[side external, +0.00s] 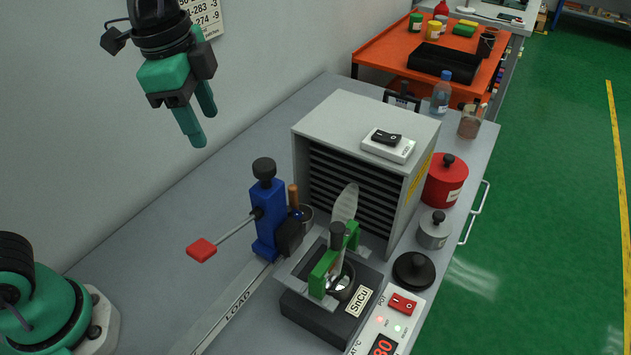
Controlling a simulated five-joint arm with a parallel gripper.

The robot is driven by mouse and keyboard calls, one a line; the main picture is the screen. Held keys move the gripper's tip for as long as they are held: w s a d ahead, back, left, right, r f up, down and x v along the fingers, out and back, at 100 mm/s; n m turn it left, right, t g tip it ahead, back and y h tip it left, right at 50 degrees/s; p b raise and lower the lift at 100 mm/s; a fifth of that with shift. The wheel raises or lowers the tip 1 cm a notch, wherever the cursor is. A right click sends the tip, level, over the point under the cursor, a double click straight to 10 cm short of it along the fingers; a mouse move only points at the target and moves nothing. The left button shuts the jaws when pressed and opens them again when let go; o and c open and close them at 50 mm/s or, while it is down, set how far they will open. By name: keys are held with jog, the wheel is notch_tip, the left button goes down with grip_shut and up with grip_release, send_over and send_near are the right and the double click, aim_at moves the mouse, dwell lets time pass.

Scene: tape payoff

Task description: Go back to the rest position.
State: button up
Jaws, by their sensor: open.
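My gripper (203,124) hangs in the upper left of the side external view, in front of the pale wall. Its two green fingers point down and are apart, with nothing between them. It is well above the grey bench (226,134) and clear of everything on it. A blue upright (266,222) with a black knob and a red-ended lever (202,250) stands below and to its right. The dark solder pot block (322,318) labelled SnCu carries a green holder (325,272) with a pale, leaf-shaped piece behind it.
A grey louvred box (345,115) stands mid-bench with a small switch on top. Red (446,183) and grey (433,231) lidded pots stand on its right. A control box with a red switch (403,304) is at the front. Bare bench lies on the left.

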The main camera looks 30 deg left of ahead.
jog(key=s+a+f+n+t, duration=0.2)
jog(key=s+a+f+n, duration=0.1)
jog(key=a+n, duration=0.3)
jog(key=s+a+f+n+t, duration=0.2)
jog(key=s+a+f+n, duration=0.1)
jog(key=s+a+n, duration=0.2)
jog(key=shift+a+n+y, duration=0.4)
jog(key=shift+a+n, duration=0.1)
jog(key=shift+a, duration=0.4)
